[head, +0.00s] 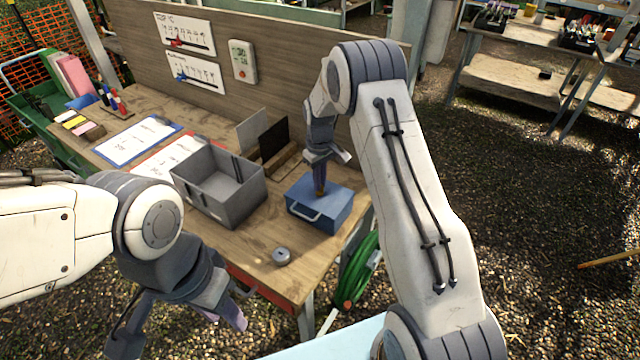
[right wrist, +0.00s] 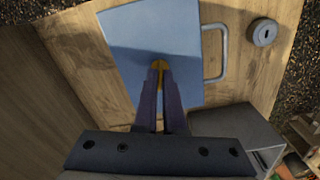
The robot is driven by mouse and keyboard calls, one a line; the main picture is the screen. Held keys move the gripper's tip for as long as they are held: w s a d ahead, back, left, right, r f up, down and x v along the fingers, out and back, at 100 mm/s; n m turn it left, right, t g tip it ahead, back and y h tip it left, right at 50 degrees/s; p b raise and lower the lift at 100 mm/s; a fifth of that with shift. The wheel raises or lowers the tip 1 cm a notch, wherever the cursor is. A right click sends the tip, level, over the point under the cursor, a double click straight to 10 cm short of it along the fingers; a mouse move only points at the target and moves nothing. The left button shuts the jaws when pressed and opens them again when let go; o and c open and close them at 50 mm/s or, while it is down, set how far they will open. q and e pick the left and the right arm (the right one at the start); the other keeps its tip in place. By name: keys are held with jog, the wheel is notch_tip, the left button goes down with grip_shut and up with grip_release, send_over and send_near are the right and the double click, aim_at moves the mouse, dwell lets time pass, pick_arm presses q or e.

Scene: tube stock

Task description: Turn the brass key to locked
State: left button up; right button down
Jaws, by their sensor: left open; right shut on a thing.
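A blue box (head: 333,212) with a pale handle (head: 302,212) on its side stands near the right end of the workbench. The brass key (right wrist: 158,65) stands in the top of the box, which also shows in the right wrist view (right wrist: 187,32). My right gripper (head: 320,186) is over the box and shut on the key, its fingers (right wrist: 159,76) pointing down at the lid. The fingers hide much of the key, and I cannot tell its turn angle or any lock marking. My left gripper (head: 183,326) is open and empty, in front of the workbench.
A grey open bin (head: 225,205) stands just left of the box. A small round grey metal piece (head: 281,256) lies near the bench's front edge. Clipboards (head: 137,142) lie further left. Dark and grey upright panels (head: 272,140) stand behind. A green coil (head: 362,270) is below the bench.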

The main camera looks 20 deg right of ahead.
jog(key=shift+n+b, duration=0.35)
jog(key=shift+n, duration=1.35)
jog(key=c, duration=1)
grip_release()
notch_tip(320, 180, up, 9)
jog(key=shift+b, duration=1.25)
jog(key=shift+r, duration=0.8)
